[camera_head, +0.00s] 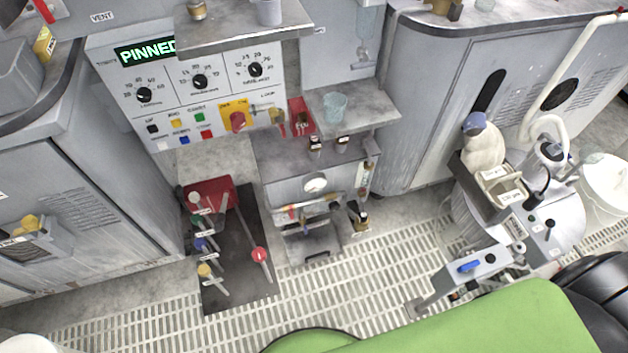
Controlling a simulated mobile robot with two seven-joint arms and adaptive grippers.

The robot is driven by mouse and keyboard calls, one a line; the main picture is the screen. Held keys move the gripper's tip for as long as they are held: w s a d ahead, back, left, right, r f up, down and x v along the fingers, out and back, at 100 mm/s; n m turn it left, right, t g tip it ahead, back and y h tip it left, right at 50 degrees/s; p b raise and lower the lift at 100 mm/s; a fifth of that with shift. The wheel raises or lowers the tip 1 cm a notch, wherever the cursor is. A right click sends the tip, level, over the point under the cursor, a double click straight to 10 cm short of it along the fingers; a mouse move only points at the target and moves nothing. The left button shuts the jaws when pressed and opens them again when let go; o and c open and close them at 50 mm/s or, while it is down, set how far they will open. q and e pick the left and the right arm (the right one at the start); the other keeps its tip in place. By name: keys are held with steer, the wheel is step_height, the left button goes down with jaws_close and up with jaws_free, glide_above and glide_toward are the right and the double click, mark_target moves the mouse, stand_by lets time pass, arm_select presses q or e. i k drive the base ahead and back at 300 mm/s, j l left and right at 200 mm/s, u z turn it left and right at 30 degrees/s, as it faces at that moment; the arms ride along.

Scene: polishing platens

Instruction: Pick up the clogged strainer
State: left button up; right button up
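I cannot pick out the clogged strainer with certainty. Several small tools with colored knobs (203,243) sit on a dark panel at the lower left of the middle machine; they are too small to tell apart. A small unit with a round gauge (315,184) stands under the middle shelf, with small fittings below it. A translucent cup (334,106) stands on the shelf above. Neither my left nor my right gripper shows in this view.
A control panel (200,82) reads "PINNED". Grey cabinets stand on both sides. A round machine with a hose (545,215) and a white bucket (604,180) are at right. The grated floor (350,275) has open room.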

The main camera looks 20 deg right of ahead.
mark_target(362, 218)
steer(key=z, duration=1.05)
